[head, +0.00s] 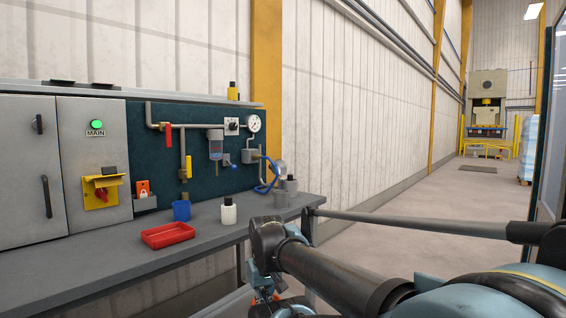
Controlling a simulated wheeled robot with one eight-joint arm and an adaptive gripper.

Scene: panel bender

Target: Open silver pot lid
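On the workbench (110,262) are a red tray (167,235), a blue cup (182,210) and a white bottle with a black cap (228,212). A dark panel with pipes and a gauge (254,122) stands behind. Grey cabinets (30,170) are left. Open floor lies right.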

